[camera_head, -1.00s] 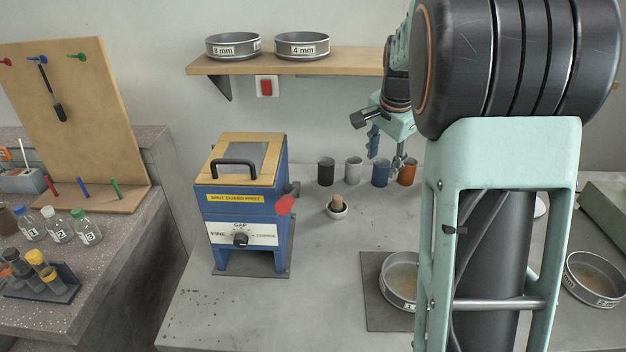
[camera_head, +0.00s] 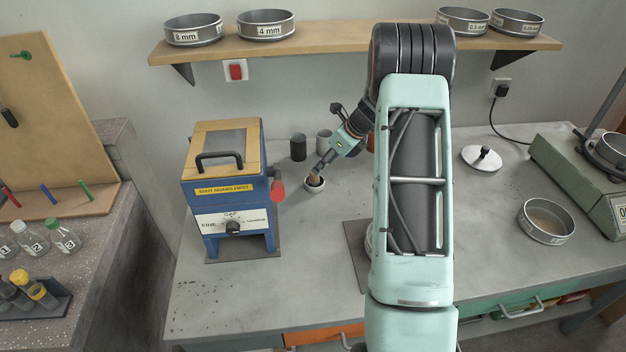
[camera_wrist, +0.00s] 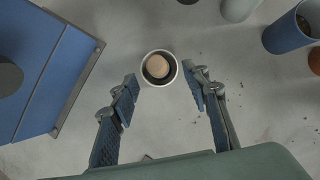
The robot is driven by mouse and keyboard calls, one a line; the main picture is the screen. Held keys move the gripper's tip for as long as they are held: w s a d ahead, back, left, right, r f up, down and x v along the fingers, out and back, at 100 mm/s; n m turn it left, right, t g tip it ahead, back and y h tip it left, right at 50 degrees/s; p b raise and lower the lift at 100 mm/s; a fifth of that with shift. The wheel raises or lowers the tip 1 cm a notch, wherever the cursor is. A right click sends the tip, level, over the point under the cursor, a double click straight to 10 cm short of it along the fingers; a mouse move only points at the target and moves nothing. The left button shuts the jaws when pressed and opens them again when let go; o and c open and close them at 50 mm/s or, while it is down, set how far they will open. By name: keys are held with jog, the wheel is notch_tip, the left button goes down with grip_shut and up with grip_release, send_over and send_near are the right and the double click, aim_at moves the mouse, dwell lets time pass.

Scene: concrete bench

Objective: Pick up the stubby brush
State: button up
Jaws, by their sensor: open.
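A short thing with a rounded wooden top (camera_head: 316,181) stands in a small white bowl (camera_head: 314,188) on the bench, right of the blue mill. It may be the stubby brush; no bristles show, and its lower part is hidden in the bowl. In the wrist view the wooden top (camera_wrist: 157,66) is a tan disc inside the bowl's pale rim (camera_wrist: 145,77). My gripper (camera_head: 319,167) is just above the bowl and tilted. In the wrist view my gripper (camera_wrist: 162,82) is open and empty, with the bowl between and slightly beyond its fingertips.
The blue mill (camera_head: 230,190) with its red knob stands close left of the bowl. A black cup (camera_head: 298,147) and a white cup (camera_head: 324,140) stand behind; a blue cup (camera_wrist: 292,28) is at right in the wrist view. Sieves sit on the shelf (camera_head: 345,45).

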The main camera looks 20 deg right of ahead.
jog(key=shift+s+p+x, duration=0.15)
jog(key=shift+p+x, duration=0.05)
jog(key=shift+x, duration=1.4)
jog(key=shift+s+p+x, duration=0.1)
jog(key=shift+p+x, duration=0.1)
jog(key=shift+x, duration=1.35)
jog(key=shift+a+f, duration=0.1)
jog(key=shift+a, duration=0.05)
grip_shut()
jog(key=shift+r, duration=0.5)
notch_tip(320, 180, up, 3)
jog(key=shift+f, duration=0.25)
jog(key=s+r+b, duration=0.2)
jog(key=s+r, duration=0.7)
jog(key=s, duration=0.5)
jog(key=shift+a+r, duration=0.2)
jog(key=shift+r, duration=0.1)
